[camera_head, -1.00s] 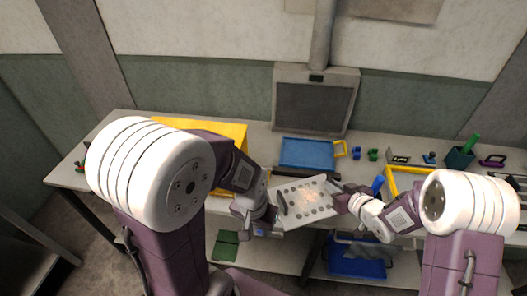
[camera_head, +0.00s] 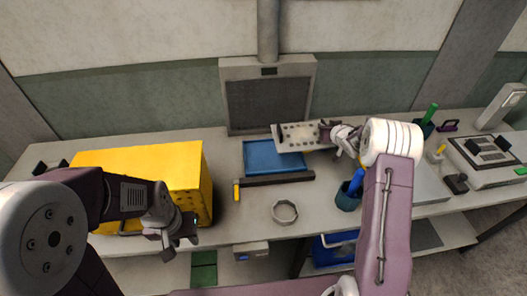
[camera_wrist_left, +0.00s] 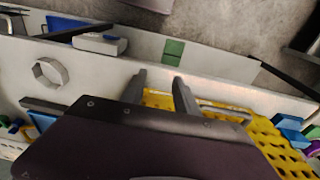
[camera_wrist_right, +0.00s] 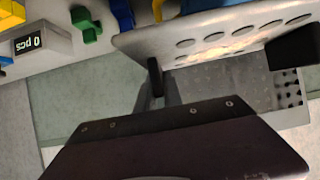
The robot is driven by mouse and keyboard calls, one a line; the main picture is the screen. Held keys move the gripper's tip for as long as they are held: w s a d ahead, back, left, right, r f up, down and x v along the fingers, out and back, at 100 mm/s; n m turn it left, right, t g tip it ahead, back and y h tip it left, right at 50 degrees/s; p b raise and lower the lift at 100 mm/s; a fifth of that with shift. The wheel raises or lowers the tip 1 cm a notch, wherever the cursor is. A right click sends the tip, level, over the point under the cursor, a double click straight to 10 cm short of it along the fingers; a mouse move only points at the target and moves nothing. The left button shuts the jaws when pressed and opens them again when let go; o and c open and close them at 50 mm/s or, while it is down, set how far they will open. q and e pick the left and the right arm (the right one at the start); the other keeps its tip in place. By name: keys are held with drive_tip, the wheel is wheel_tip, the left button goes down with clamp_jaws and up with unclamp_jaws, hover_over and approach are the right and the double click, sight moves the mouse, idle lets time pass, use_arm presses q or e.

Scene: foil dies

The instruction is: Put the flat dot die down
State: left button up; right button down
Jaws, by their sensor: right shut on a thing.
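The flat dot die (camera_head: 300,139) is a pale thin plate with rows of dark dots and a dark bar at its left end. My right gripper (camera_head: 326,132) is shut on its right end. It holds the die near the grey framed panel, around the back of the blue tray (camera_head: 258,160); I cannot tell the height. In the right wrist view the die (camera_wrist_right: 225,40) spreads beyond the fingers, its dots as large ovals. My left gripper (camera_head: 178,240) is open and empty in front of the yellow crate; its two spread fingers also show in the left wrist view (camera_wrist_left: 160,80).
The yellow perforated crate (camera_head: 140,160) fills the bench's left part. A dark bar with a yellow end (camera_head: 275,180) lies along the tray's front, with an octagonal ring (camera_head: 285,212) nearer. A blue-green cup (camera_head: 347,197) stands right. The grey framed panel (camera_head: 268,105) stands behind.

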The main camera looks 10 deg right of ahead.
sight(296, 138)
drive_tip(key=shift+w+d, duration=0.25)
drive_tip(key=shift+d, duration=0.15)
drive_tip(key=shift+s+d+r, duration=0.15)
drive_tip(key=shift+s+r, duration=0.05)
drive_tip(key=shift+s+a, duration=0.25)
drive_tip(key=shift+a, duration=0.05)
drive_tip(key=a+f, duration=0.2)
drive_tip(key=a, duration=0.1)
drive_tip(key=w+a+f, duration=0.1)
drive_tip(key=a+f, duration=0.1)
drive_tip(key=a, duration=0.2)
drive_tip(key=a+f, duration=0.2)
drive_tip(key=a, duration=0.1)
drive_tip(key=shift+w+a+f, duration=0.2)
drive_tip(key=shift+w+a, duration=0.1)
drive_tip(key=shift+a, duration=0.05)
drive_tip(key=shift+s+a+f, duration=0.1)
drive_tip(key=shift+a, duration=0.05)
wheel_tip(296, 138, down, 4)
drive_tip(key=shift+r+p, duration=0.25)
drive_tip(key=shift+p, duration=0.3)
drive_tip(key=shift+f, duration=0.35)
